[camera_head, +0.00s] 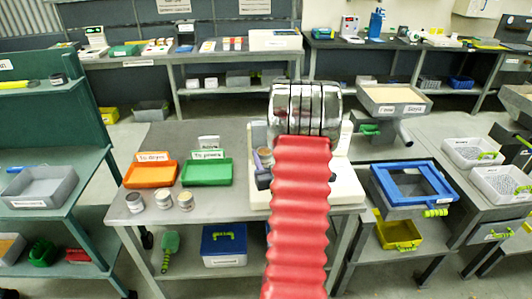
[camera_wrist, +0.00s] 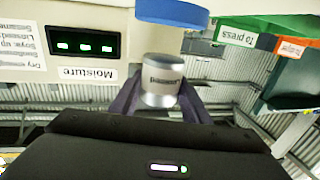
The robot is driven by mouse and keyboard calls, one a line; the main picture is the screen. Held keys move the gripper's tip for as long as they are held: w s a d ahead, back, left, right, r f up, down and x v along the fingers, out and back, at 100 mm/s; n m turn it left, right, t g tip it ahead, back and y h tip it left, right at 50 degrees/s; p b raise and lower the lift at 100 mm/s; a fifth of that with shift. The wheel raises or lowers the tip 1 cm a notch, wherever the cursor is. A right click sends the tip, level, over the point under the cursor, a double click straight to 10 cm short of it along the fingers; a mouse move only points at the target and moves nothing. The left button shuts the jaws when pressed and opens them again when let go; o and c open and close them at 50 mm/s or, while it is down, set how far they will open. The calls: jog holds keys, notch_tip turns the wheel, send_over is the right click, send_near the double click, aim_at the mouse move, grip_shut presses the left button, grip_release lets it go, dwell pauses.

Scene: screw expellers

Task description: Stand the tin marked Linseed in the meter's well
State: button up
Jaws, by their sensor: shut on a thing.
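The tin marked Linseed (camera_wrist: 162,82) is silvery with a pale lid or top; its label reads upside down in the wrist view, like the meter's lettering. My gripper (camera_wrist: 158,92) is shut on it, with a dark finger on each side. In the head view my gripper (camera_head: 262,175) is mostly hidden behind my red arm. The cream moisture meter (camera_wrist: 30,25) fills the upper left of the wrist view, with three green lights on its display. It also shows behind my arm in the head view (camera_head: 346,190). I cannot make out its well.
A blue rounded part (camera_wrist: 172,12) appears close to the tin in the wrist view. Three open tins (camera_head: 163,200) stand at the bench's front left. An orange tray (camera_head: 150,185) and a green To press tray (camera_head: 206,182) lie behind them. Bare bench lies between these and the meter.

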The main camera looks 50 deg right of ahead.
aim_at(265, 167)
jog(key=shift+f, duration=2.1)
jog(key=shift+s+f, duration=0.1)
jog(key=shift+f, duration=0.45)
jog(key=o, duration=0.8)
jog(key=shift+v, duration=5.6)
